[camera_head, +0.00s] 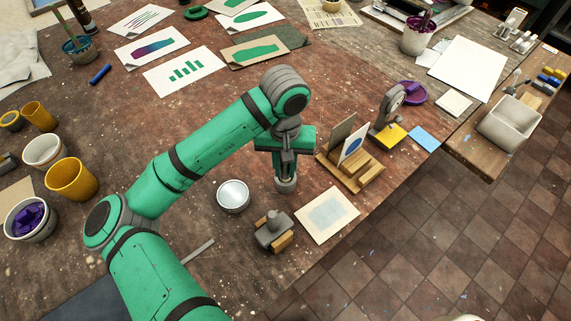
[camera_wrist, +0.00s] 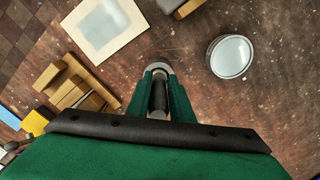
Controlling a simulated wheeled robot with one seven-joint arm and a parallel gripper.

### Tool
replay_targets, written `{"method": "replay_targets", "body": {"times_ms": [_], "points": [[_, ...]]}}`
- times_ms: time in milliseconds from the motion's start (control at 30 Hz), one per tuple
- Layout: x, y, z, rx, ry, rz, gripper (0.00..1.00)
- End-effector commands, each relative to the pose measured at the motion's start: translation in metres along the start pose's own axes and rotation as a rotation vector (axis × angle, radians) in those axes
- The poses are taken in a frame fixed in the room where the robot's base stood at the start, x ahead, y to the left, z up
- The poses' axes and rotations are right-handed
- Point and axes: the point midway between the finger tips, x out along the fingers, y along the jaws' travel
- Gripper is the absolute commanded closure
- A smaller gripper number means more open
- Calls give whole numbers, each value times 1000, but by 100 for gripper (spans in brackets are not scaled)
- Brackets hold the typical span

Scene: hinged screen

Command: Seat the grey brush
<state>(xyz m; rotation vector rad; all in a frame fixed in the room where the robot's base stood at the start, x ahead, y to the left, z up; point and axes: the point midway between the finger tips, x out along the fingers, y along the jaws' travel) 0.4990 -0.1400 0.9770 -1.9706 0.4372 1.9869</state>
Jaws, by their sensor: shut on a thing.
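My gripper (camera_head: 287,168) is shut on a grey, upright thing that I take to be the grey brush (camera_head: 286,185). In the wrist view, a dark grey shaft (camera_wrist: 158,96) stands between the two green fingers. A pale grey round rim (camera_wrist: 158,67) shows just beyond the fingertips. I cannot tell whether this rim is part of the brush or a separate holder, or whether its bottom touches the table. The fingers hide part of the brush.
A white bowl (camera_head: 233,196) stands left of the gripper. A grey block with wooden parts (camera_head: 273,230) and a card with a pale blue square (camera_head: 327,216) lie nearer. A slotted wooden stand (camera_head: 368,181) holding upright cards is close on the right. The table edge lies beyond.

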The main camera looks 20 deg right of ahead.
Motion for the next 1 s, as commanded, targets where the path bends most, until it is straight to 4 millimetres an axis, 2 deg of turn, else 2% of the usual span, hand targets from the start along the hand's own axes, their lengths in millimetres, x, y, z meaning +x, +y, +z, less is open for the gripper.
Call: {"method": "replay_targets", "body": {"times_ms": [600,1000], "points": [[15,0,0,-1,0,0,100],[16,0,0,0,0,0,100]]}}
